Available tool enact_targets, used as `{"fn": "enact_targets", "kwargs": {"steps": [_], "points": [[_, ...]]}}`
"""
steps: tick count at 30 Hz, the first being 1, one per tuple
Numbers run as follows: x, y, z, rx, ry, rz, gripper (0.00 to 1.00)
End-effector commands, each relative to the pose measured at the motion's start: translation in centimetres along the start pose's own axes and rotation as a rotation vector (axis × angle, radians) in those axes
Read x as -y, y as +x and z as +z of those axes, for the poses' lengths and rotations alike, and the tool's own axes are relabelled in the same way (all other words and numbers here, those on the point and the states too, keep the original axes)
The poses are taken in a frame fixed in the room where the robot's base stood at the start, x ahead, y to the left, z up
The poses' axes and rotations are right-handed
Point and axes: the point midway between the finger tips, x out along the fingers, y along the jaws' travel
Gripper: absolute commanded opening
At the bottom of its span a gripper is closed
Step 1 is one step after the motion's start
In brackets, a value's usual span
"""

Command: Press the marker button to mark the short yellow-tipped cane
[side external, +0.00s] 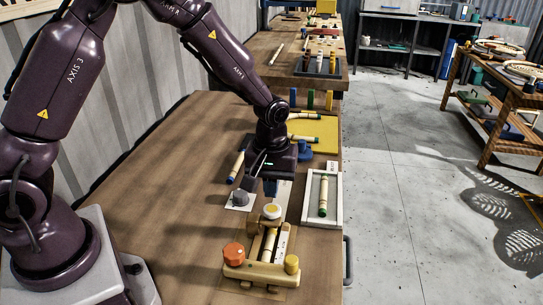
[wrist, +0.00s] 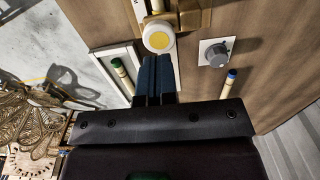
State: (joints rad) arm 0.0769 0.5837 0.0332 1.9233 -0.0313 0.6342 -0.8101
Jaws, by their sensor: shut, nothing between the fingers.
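A round white button with a yellow centre (side external: 272,211) stands at the far end of a wooden jig (side external: 262,273). It also shows in the wrist view (wrist: 159,40), just beyond my fingertips. A pale cane (side external: 268,243) lies lengthwise in the jig; I cannot make out a yellow tip on it. My gripper (side external: 270,193) points down a little behind the button in the side view. Its dark blue fingers (wrist: 158,62) are shut and empty. In the wrist view the fingertips nearly overlap the button's edge, but I cannot tell whether they touch it.
A grey knob (side external: 240,198) sits left of my gripper, near a blue-tipped cane (side external: 236,167). A white-rimmed tray (side external: 338,208) with a green-tipped cane (side external: 323,195) lies right. The bench's left is clear.

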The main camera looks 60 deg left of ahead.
Motion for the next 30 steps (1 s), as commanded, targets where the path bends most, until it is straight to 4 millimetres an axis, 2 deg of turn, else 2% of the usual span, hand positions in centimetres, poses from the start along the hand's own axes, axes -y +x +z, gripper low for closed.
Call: {"fn": "enact_targets", "kwargs": {"steps": [1, 6, 12, 17, 30], "points": [[-0.1, -1.4, -0.1, -0.005, 0.0, 0.006, 0.0], [-0.1, -5.2, 0.0, -0.003, 0.0, 0.004, 0.0], [0.0, -7.9, 0.0, -0.002, 0.0, 0.002, 0.0], [0.0, -8.6, 0.0, -0.001, 0.0, 0.0, 0.0], [0.0, -8.7, 0.0, 0.0, 0.0, 0.0, 0.0]]}}
